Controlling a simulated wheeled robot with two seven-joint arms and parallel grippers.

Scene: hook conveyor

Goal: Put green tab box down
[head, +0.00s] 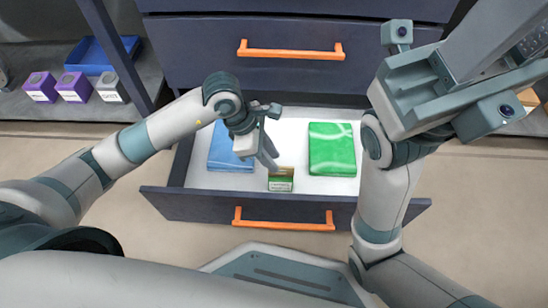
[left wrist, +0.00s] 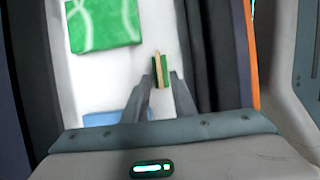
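The green tab box (head: 281,180) is a small box with a green lower part and a tan top edge. It sits in the open drawer near its front wall. My left gripper (head: 272,164) points down into the drawer with its tips just beside and above the box. In the left wrist view, the box (left wrist: 161,72) shows between and just beyond the fingertips, with a narrow gap on each side. Whether the box touches the drawer floor is hard to tell. My right gripper (head: 440,85) is raised at the upper right; its finger gap is unclear.
The open drawer (head: 205,180) has a white floor and an orange handle (head: 283,225). A blue flat item (head: 225,155) lies left in it, a green one (head: 332,150) right. A closed drawer is behind. A shelf at left holds a blue tray (head: 98,55) and small boxes.

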